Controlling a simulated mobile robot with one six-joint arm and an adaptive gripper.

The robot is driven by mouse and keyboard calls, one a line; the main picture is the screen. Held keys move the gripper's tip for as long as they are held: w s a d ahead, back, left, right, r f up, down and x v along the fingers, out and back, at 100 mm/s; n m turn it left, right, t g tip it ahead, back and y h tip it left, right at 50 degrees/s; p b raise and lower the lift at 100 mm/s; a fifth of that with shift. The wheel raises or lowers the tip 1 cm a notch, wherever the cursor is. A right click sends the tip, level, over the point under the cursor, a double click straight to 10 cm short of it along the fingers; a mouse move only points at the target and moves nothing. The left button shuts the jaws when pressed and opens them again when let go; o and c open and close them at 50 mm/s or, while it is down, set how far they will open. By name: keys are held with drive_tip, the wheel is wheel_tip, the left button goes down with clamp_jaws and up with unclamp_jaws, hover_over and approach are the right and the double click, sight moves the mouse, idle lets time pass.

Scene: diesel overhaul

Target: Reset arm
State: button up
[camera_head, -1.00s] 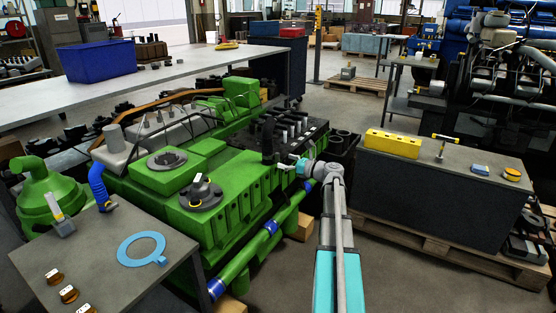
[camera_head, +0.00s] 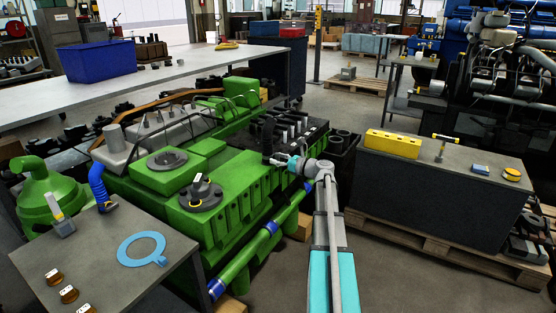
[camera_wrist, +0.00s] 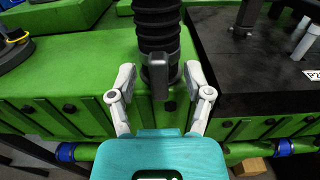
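My gripper (camera_wrist: 158,80) is open in the wrist view, its two grey fingers spread on either side of a black ribbed upright part (camera_wrist: 158,28) with a short dark tab. I see no finger clearly touching it, and the gap in depth is hard to judge. In the head view my gripper (camera_head: 278,160) is small, beside the front edge of the green engine (camera_head: 225,215), near the black upright part (camera_head: 267,136). The black block (camera_head: 308,137) of the engine lies just behind it. My arm reaches up from the bottom of the picture.
A green pipe with blue bands (camera_head: 245,258) runs along the engine's front. A dark bench (camera_head: 440,195) with a yellow block (camera_head: 393,143) stands right. A grey table (camera_head: 105,240) with a blue ring (camera_head: 142,249) stands front left. A black crate (camera_head: 343,142) is right of the engine.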

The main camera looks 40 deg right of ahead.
clamp_jaws()
drive_tip(key=n, duration=0.9)
drive_tip(key=shift+r+n, duration=0.1)
drive_tip(key=shift+n, duration=0.3)
drive_tip(key=n, duration=0.3)
drive_tip(key=shift+n, duration=0.3)
drive_tip(key=n, duration=0.3)
drive_tip(key=shift+n, duration=0.4)
drive_tip(key=n, duration=0.7)
